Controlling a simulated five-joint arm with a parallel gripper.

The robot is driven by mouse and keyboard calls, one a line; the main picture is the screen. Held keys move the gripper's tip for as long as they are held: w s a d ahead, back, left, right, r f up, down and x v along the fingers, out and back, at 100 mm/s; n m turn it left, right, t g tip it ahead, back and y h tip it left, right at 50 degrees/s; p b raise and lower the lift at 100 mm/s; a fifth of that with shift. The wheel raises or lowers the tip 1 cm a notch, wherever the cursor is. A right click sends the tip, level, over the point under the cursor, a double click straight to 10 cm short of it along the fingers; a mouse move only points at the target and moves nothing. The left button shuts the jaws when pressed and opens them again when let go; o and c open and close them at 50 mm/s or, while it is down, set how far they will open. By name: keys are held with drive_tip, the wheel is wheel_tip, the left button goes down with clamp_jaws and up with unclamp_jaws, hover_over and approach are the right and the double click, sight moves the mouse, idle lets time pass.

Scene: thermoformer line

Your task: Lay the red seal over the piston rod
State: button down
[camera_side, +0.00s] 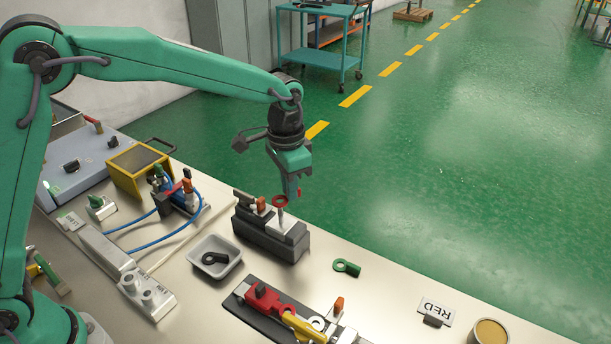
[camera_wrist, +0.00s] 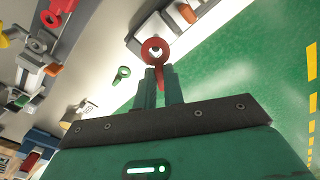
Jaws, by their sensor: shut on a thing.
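My gripper (camera_side: 294,192) is shut on the handle of the red seal (camera_side: 280,200), a flat ring with a tab. In the wrist view my gripper (camera_wrist: 160,82) has the tab between its fingers, and the red seal (camera_wrist: 147,50) points out ahead of them. The piston rod (camera_side: 281,218) is a short pale upright pin on the dark block (camera_side: 285,246). In the side view the ring is at the rod's upper end. In the wrist view a pale spot shows through the ring's hole. I cannot tell whether the ring is around the rod or just above it.
A green seal (camera_side: 347,268) lies on the bench, right of the block. A black seal (camera_side: 214,258) lies in a grey tray (camera_side: 233,246). A red and yellow clamp fixture (camera_side: 265,300) stands in front. A RED sign (camera_side: 436,309) and a round tan-topped pot (camera_side: 489,331) stand at right.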

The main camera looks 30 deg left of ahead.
sight(291, 219)
drive_tip(key=shift+f, duration=2.9)
idle(0.4)
drive_tip(key=c, duration=1.4)
unclamp_jaws()
drive_tip(key=shift+c, duration=0.2)
drive_tip(key=shift+r, duration=0.15)
wheel_tip(291, 219, up, 7)
drive_tip(key=shift+s+r, duration=0.1)
drive_tip(key=shift+r, duration=0.2)
drive_tip(key=shift+a, duration=0.1)
